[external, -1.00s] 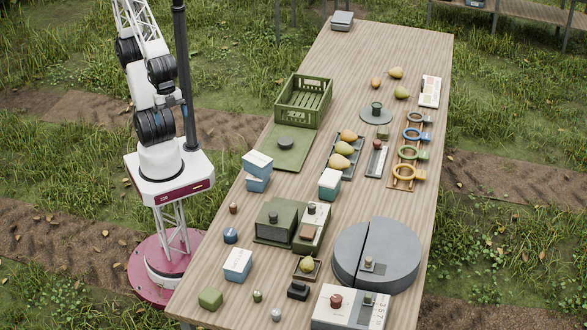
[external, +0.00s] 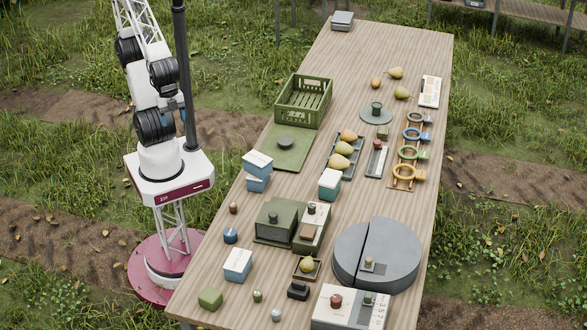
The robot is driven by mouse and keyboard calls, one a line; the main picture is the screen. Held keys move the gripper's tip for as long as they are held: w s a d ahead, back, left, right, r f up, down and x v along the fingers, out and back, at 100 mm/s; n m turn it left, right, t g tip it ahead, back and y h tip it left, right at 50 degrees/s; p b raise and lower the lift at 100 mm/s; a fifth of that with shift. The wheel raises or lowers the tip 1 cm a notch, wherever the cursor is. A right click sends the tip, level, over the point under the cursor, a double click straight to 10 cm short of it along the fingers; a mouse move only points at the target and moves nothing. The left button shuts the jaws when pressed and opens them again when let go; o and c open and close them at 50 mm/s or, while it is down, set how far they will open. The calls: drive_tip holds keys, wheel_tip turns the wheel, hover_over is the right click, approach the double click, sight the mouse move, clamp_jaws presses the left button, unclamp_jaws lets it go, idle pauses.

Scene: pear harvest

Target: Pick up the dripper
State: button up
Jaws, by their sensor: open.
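I cannot tell which thing is the dripper; nothing in the external view is clearly one. Small candidates stand apart on the near part of the table: a small green piece (external: 257,296), a grey knob-like piece (external: 276,314), a black block (external: 298,290), a blue round piece (external: 231,235) and a small red-brown piece (external: 233,208). A dark green cup-like piece (external: 376,108) stands on a round grey-green plate (external: 363,117) farther back. My arm rises at the left and leaves the top of the picture, so my gripper is out of view.
The long wooden table (external: 340,65) holds a green crate (external: 280,102), a tray of pears (external: 334,174), coloured rings (external: 414,134), a large grey split disc (external: 342,252), blue-white boxes (external: 237,266) and green boxes (external: 272,225).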

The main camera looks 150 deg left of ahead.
drive_tip(key=w+a+f+m+g+y, duration=0.1)
drive_tip(key=w+a+f+m, duration=0.5)
drive_tip(key=w+f+m, duration=0.6)
drive_tip(key=m+g, duration=0.1)
drive_tip(key=m, duration=0.5)
hover_over(232, 205)
drive_tip(key=d, duration=0.1)
drive_tip(key=shift+y, duration=0.4)
drive_tip(key=f, duration=1.1)
drive_tip(key=shift+s+f, duration=0.2)
drive_tip(key=shift+f, duration=0.2)
drive_tip(key=shift+w+f, duration=0.1)
drive_tip(key=shift+f, duration=0.25)
drive_tip(key=shift+a+f, duration=0.25)
drive_tip(key=shift+f, duration=1.05)
drive_tip(key=shift+a+f, duration=0.2)
drive_tip(key=shift+f, duration=1.1)
drive_tip(key=shift+a+f, duration=0.2)
drive_tip(key=shift+f, duration=1.05)
drive_tip(key=c, duration=1)
